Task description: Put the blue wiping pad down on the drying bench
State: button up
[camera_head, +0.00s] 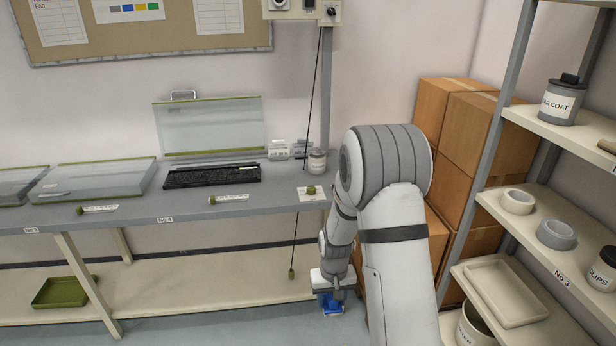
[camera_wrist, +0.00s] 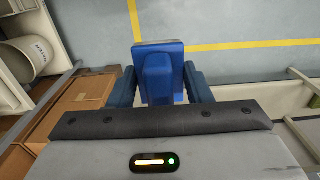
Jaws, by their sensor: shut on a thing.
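The blue wiping pad (camera_wrist: 160,75) is between the two dark blue fingers of my gripper (camera_wrist: 160,88) in the wrist view. My gripper is shut on it. In the head view my gripper (camera_head: 331,292) hangs low, right of the bench's end, with the blue pad (camera_head: 330,306) at its tip, above the floor. A long grey bench (camera_head: 130,212) runs along the wall at left, its top higher than my gripper. Its front edge bears "No.3" and "No.4" labels. I cannot tell whether this is the drying bench.
A green tray (camera_head: 62,291) lies on the lower shelf. Cardboard boxes (camera_head: 470,140) and a shelf rack (camera_head: 550,215) stand at right.

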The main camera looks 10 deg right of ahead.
aim_at(295, 179)
jog(key=z, duration=0.1)
jog(key=i, duration=1.05)
jog(key=u, duration=0.05)
